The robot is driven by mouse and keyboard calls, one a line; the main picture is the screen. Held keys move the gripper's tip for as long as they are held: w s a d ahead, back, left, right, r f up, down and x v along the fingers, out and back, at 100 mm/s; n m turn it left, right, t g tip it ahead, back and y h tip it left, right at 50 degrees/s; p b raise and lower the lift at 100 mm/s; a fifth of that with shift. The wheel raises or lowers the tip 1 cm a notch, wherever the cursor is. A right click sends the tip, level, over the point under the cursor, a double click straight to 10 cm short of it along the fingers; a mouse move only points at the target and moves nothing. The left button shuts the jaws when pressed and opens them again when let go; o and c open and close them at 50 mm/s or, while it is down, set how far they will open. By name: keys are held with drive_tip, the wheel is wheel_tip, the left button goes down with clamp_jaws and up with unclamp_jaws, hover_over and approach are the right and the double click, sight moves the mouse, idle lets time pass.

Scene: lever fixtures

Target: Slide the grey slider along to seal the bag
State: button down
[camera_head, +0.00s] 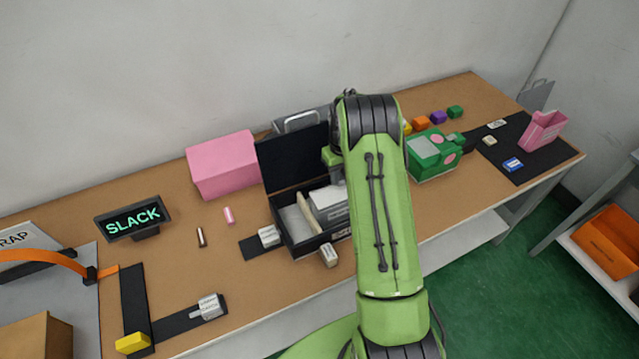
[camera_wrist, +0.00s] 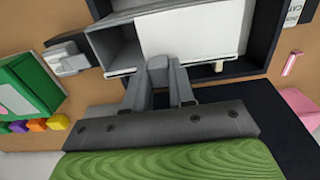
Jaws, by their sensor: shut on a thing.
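In the wrist view my gripper (camera_wrist: 158,84) is shut on a small grey block (camera_wrist: 157,65), which looks like the grey slider. The block sits at the near edge of a smooth white panel (camera_wrist: 190,35), beside a grey open compartment (camera_wrist: 118,45). Whether the white panel is the bag, I cannot tell. In the head view the open black case (camera_head: 292,242) holds a white and grey piece (camera_head: 331,203) and a beige strip. My arm covers the case's right part and the gripper's fingertips, so the slider is hidden there.
The case's black lid (camera_head: 292,160) stands raised at the back, close to my gripper. A pink box (camera_head: 222,164) stands left of it. A green box (camera_head: 428,154) stands right of my arm. A SLACK display (camera_head: 132,217) and grey-white blocks are on the left.

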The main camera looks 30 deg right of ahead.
drive_tip(key=d, duration=0.5)
drive_tip(key=shift+s+d, duration=0.1)
drive_tip(key=shift+d, duration=0.15)
drive_tip(key=c, duration=0.9)
unclamp_jaws()
drive_tip(key=shift+d, duration=0.1)
drive_tip(key=shift+r, duration=0.1)
wheel_tip(320, 180, up, 16)
drive_tip(key=shift+f+p, duration=0.2)
drive_tip(key=shift+p, duration=0.15)
